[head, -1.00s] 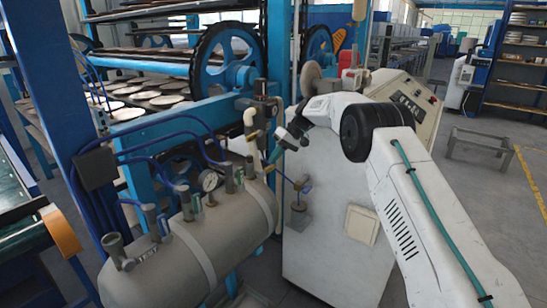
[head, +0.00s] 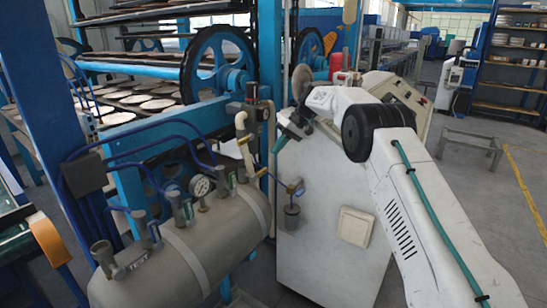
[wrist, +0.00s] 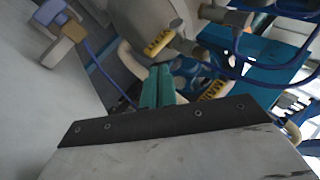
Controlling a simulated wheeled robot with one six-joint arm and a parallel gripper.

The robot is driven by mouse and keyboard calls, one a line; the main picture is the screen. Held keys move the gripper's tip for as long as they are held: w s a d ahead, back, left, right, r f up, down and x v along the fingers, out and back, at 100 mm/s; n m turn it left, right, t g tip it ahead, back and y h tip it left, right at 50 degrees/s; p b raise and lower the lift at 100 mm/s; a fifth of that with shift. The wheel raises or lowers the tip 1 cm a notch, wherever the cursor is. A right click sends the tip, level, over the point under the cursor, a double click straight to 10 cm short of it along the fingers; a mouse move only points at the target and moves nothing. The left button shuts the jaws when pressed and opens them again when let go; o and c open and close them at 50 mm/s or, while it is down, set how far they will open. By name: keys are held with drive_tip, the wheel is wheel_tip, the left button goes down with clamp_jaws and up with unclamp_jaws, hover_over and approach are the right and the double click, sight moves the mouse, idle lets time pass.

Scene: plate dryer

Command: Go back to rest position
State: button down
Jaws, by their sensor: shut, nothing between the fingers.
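My gripper (head: 277,148) shows in the head view at the end of my white arm, in front of the light grey cabinet and just right of the pipe fittings. Its green fingers point down and to the left. In the wrist view the green fingers (wrist: 157,88) are together with nothing held between them. They point toward pipes and yellow-marked fittings. I cannot tell the exact gap between the fingertips and the nearest pipe.
A grey pressure tank (head: 185,255) with valves and a gauge stands at lower left. The plate dryer racks (head: 130,105) and a blue wheel (head: 218,65) are behind it. The grey cabinet (head: 325,220) is close beside my arm. Open floor (head: 480,220) lies to the right.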

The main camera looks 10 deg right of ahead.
drive_tip(key=shift+d+r, duration=0.25)
drive_tip(key=shift+r, duration=0.25)
drive_tip(key=s+d+r+m+h, duration=0.1)
drive_tip(key=s+d+r+h, duration=0.1)
drive_tip(key=s+r, duration=0.8)
drive_tip(key=s+d+r+m+t+h, duration=0.1)
drive_tip(key=s+r, duration=0.3)
drive_tip(key=s, duration=0.5)
drive_tip(key=s+d+r+m+h, duration=0.1)
drive_tip(key=s+d+r, duration=0.1)
drive_tip(key=s+r, duration=0.45)
drive_tip(key=s+d+f+m+h, duration=0.1)
drive_tip(key=s+f, duration=0.3)
drive_tip(key=s, duration=0.8)
drive_tip(key=s+d+f+m+t+h, duration=0.1)
drive_tip(key=s+d+f, duration=0.2)
drive_tip(key=s, duration=0.8)
drive_tip(key=s+d+f+h, duration=0.1)
drive_tip(key=s+f, duration=0.4)
drive_tip(key=s, duration=0.7)
drive_tip(key=shift+s+d+m+t+h, duration=0.3)
drive_tip(key=shift+d+m, duration=0.1)
